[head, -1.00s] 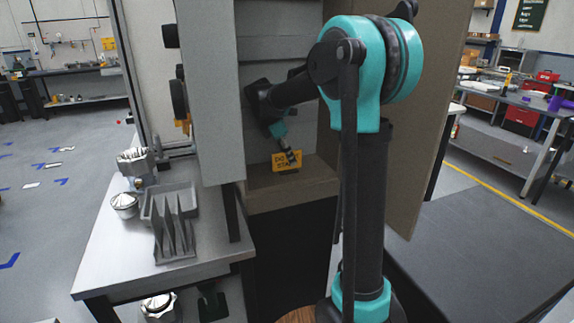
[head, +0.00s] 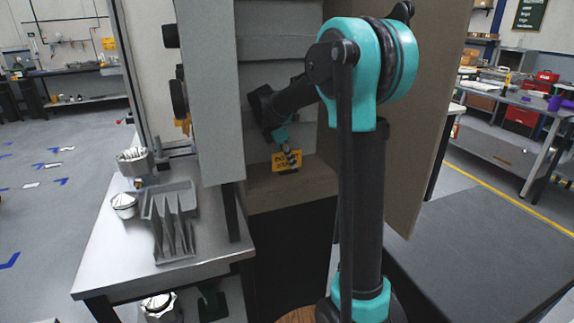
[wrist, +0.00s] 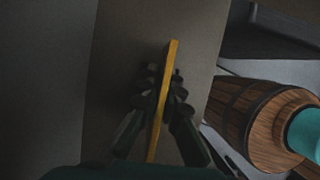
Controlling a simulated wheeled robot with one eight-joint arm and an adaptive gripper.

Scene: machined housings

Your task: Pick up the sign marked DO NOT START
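The yellow DO NOT START sign (head: 279,166) stands on the brown ledge inside the open cabinet, in the head view. Its dark lettering is partly covered by my gripper. My gripper (head: 291,158) reaches down to the sign from above. In the wrist view the sign (wrist: 163,100) shows edge-on as a thin yellow strip between the fingers of my gripper (wrist: 165,75). One finger lies on each side, close to it. I cannot tell whether both fingers touch it. The sign appears to rest on the ledge.
The grey cabinet door (head: 212,95) stands at left of the opening, and a brown side panel (head: 428,130) at right. A metal bench (head: 110,255) at left holds a grey divided tray (head: 170,200) and machined parts. A wooden barrel (wrist: 250,120) shows in the wrist view.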

